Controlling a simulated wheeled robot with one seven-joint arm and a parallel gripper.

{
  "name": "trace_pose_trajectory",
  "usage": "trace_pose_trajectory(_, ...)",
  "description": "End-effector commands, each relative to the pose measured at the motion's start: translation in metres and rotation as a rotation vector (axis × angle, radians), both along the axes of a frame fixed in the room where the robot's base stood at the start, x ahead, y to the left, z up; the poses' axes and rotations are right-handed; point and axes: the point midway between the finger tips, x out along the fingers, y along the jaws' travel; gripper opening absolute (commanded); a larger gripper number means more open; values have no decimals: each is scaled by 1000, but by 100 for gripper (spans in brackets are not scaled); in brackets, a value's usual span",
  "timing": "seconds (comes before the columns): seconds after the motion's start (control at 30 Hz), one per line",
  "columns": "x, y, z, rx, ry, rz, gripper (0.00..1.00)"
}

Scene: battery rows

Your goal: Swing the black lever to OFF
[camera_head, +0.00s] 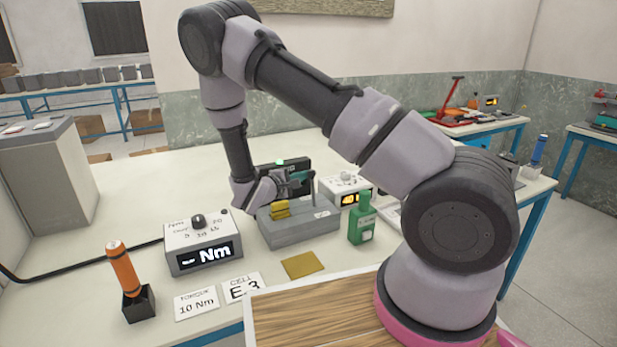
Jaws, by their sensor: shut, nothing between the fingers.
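A grey box (300,231) stands in the middle of the bench. A slim dark upright bar (313,187), which looks like the lever, rises from its top. My gripper (303,178) is over the box, shut and empty, with its tip close to the left side of the bar. I cannot tell whether they touch. Yellow blocks (279,209) sit on the left of the box, below my gripper. A black unit with a green light (294,163) stands behind, partly hidden by my gripper. No ON or OFF marking is readable.
A torque meter (203,243) reading "Nm" stands left of the box. A green bottle (362,222) stands close on the right, with a white unit (346,187) behind. The bench's left back is clear.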

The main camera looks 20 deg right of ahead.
Motion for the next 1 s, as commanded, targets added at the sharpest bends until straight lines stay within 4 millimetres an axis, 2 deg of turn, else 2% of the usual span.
trace_pose_trajectory(0.37, -38, -5, 4, 63, -349, 4, 0)
trace_pose_trajectory(0.7, -65, -11, -2, 118, -615, 3, 0)
trace_pose_trajectory(0.8, -71, -12, -4, 128, -668, 2, 0)
trace_pose_trajectory(1.0, -78, -13, -7, 129, -662, 0, 0)
